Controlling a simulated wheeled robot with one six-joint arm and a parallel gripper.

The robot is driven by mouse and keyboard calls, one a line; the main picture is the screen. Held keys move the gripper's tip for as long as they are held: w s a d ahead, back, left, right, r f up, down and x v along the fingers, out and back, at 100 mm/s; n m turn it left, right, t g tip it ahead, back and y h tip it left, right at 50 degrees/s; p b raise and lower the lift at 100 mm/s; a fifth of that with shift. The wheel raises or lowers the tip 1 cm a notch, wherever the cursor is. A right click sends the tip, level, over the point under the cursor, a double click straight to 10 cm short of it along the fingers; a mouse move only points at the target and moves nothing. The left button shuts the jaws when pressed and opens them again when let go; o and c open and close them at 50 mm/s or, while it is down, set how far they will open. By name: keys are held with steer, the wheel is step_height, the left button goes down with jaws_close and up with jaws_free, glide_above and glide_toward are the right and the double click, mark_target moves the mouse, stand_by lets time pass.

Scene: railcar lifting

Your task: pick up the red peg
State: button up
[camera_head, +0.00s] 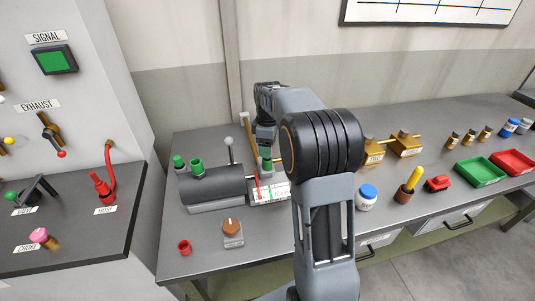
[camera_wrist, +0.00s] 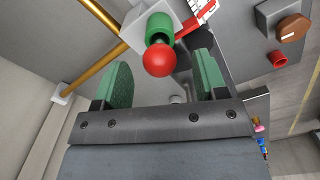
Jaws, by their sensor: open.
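In the wrist view a round red head (camera_wrist: 159,60), which looks like the top of the red peg, sits over a green cylinder (camera_wrist: 160,27) on a pale square base. It appears between the two green-padded fingers of my gripper (camera_wrist: 162,72), with gaps on both sides. The fingers are open and hold nothing. In the head view my gripper (camera_head: 265,148) points down over the bench behind the gauge box (camera_head: 268,192). The red head is not clearly visible there, hidden by my arm and gripper.
A grey cylindrical machine (camera_head: 213,187) with green cups and a lever stands left of my gripper. A small red cup (camera_head: 184,247) and a brown knob (camera_head: 232,227) are in front. Jars, brass parts and trays (camera_head: 480,172) fill the right side.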

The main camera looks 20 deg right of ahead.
steer(key=shift+f, duration=1.85)
steer(key=c, duration=1)
steer(key=shift+r, duration=0.1)
steer(key=shift+c, duration=0.2)
